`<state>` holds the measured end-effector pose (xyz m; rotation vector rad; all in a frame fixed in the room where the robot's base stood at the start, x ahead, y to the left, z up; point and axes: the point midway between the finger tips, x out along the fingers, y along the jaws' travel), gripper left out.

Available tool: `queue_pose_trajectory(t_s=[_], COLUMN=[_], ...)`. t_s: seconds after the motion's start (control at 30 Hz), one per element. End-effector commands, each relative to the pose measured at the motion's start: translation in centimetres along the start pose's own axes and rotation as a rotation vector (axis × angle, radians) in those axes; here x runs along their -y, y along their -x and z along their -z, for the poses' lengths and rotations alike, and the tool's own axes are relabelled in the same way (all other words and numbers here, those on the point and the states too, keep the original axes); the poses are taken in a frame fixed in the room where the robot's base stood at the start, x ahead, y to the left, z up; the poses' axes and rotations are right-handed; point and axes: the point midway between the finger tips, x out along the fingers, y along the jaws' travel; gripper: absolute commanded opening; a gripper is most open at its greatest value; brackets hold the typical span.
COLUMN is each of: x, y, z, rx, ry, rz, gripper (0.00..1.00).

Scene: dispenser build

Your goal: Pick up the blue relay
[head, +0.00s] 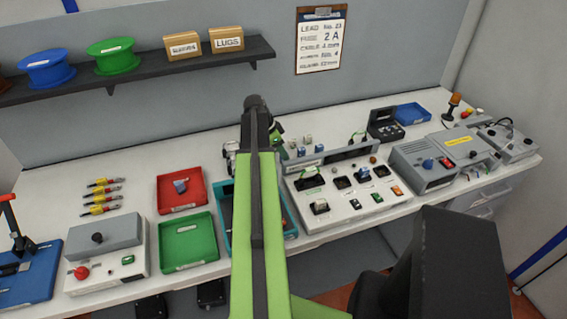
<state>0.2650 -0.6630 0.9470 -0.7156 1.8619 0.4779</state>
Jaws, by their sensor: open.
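A small blue-grey block (181,186) lies tilted in the red tray (169,204); it looks like a relay, but it is too small to be sure. Several small white and blue blocks (319,148) stand along the back of the grey test panel (327,215), and they may be relays too. My green arm reaches up the middle of the view and bends down behind itself. My gripper (277,135) shows only in part beyond the arm, above the bench; its fingertips are hidden. I see nothing held in it.
A green tray (189,259) is empty. A teal tray (223,235) is partly hidden behind my arm. Grey boxes (100,235) stand at the left and grey devices (425,180) at the right. A dark shelf (140,73) with spools and boxes hangs above the bench.

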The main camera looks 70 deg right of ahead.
Motion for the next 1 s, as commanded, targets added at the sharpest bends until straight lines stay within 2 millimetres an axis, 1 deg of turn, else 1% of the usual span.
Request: queue_pose_trajectory(t_s=[0.03, 0.1, 0.17, 0.37, 0.47, 0.73, 1.0], x=[0.1, 0.1, 0.1, 0.1, 0.1, 0.1, 0.1], y=[-1.9, -2.9, -3.2, -2.8, -2.8, -2.8, -2.8], z=[-0.3, -0.3, -0.2, -0.1, -0.1, -0.1, -0.2], rx=[0.000, 0.000, 0.000, 0.000, 0.000, 0.000, 0.000], ry=[-0.001, 0.000, 0.001, 0.002, 0.002, 0.002, 0.003], rz=[0.000, 0.000, 0.000, 0.000, 0.001, 0.001, 0.001], gripper=[0.47, 0.47, 0.47, 0.47, 0.35, 0.00, 0.00])
